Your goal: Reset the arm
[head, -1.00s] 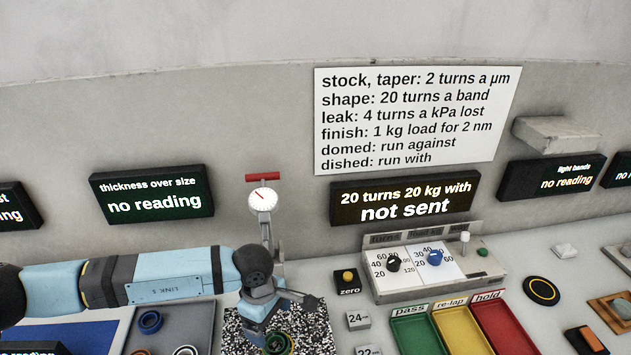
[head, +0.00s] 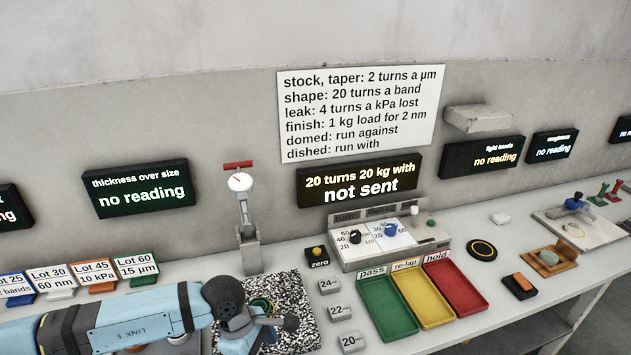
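My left arm comes in from the lower left, and its gripper (head: 262,322) is over the black-and-white speckled plate (head: 291,290). The gripper is seen from above and behind, so its finger opening is not clear. A green and brass-coloured ring (head: 262,305) is on the plate just beyond the gripper, partly hidden by it. I cannot tell whether they touch. My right gripper is out of view.
A dial gauge on a stand (head: 243,215) rises behind the plate. Right of it are a knob console (head: 388,238), small weight blocks (head: 341,312), and green (head: 388,308), yellow (head: 424,297) and red (head: 455,288) trays. Lot cards (head: 137,268) stand left.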

